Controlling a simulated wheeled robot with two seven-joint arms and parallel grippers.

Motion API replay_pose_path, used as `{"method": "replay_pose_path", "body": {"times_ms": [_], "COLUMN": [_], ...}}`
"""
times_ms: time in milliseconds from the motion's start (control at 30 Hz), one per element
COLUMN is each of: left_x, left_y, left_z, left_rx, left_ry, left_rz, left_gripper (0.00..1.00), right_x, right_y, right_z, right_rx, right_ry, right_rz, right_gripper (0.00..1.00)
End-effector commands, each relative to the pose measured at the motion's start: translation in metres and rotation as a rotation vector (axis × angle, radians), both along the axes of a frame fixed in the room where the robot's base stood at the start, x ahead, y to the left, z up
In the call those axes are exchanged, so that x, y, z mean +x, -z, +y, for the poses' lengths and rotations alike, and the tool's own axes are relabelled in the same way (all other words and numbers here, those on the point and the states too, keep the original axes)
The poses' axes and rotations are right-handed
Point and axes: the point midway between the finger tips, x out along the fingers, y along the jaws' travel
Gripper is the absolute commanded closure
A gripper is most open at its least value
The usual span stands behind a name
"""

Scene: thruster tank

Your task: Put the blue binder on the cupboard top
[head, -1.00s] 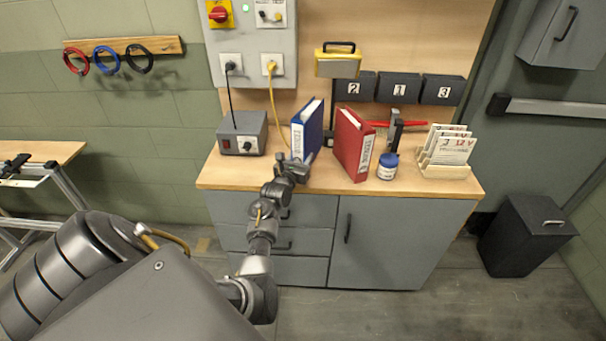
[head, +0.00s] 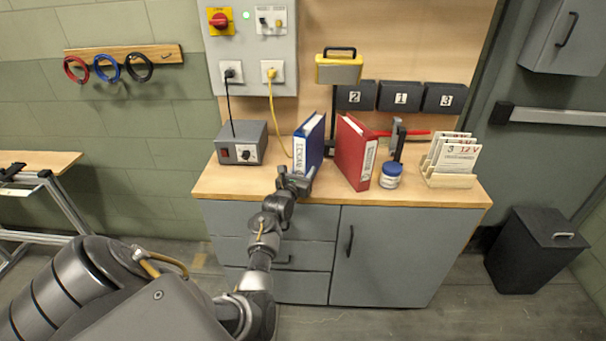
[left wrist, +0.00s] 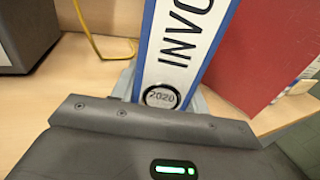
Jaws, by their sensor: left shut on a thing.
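The blue binder (head: 309,141) stands upright on the wooden cupboard top (head: 231,184), with its white spine label facing me. The binder's spine fills the middle of the left wrist view (left wrist: 180,45), where "INVO" and "2020" can be read. My left gripper (head: 297,176) is at the lower part of the spine, shut on the binder. In the left wrist view the fingers are mostly hidden behind the palm and the binder. My right gripper is not in view.
A red binder (head: 355,152) stands close to the right of the blue one. A grey power supply box (head: 241,143) is at the left, a blue-lidded jar (head: 391,175) and a card rack (head: 451,163) at the right. A yellow cable (head: 273,110) hangs behind.

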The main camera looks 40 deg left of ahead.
Motion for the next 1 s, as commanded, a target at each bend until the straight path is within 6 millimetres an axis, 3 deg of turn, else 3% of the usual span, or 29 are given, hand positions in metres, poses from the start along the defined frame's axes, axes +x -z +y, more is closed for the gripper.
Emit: {"method": "replay_pose_path", "body": {"times_ms": [67, 100, 233, 633, 1000], "left_x": [0.0, 0.0, 0.0, -0.008, -0.077], "left_y": [0.0, 0.001, 0.001, 0.001, 0.0], "left_z": [0.0, 0.0, 0.0, -0.004, -0.026], "left_rx": [0.001, 0.0, 0.0, -0.002, -0.003], "left_ry": [0.0, 0.0, 0.0, 0.001, -0.001], "left_rz": [-0.004, 0.0, 0.0, -0.002, -0.002], "left_gripper": [0.93, 0.5, 0.33, 0.33, 0.33], "right_x": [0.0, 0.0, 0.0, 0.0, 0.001], "right_y": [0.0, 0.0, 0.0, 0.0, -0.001], "right_z": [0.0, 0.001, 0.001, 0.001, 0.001], "right_rx": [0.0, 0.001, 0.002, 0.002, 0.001], "right_ry": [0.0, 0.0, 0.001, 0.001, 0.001], "right_rz": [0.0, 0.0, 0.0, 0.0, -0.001], "right_gripper": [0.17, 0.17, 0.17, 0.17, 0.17]}}
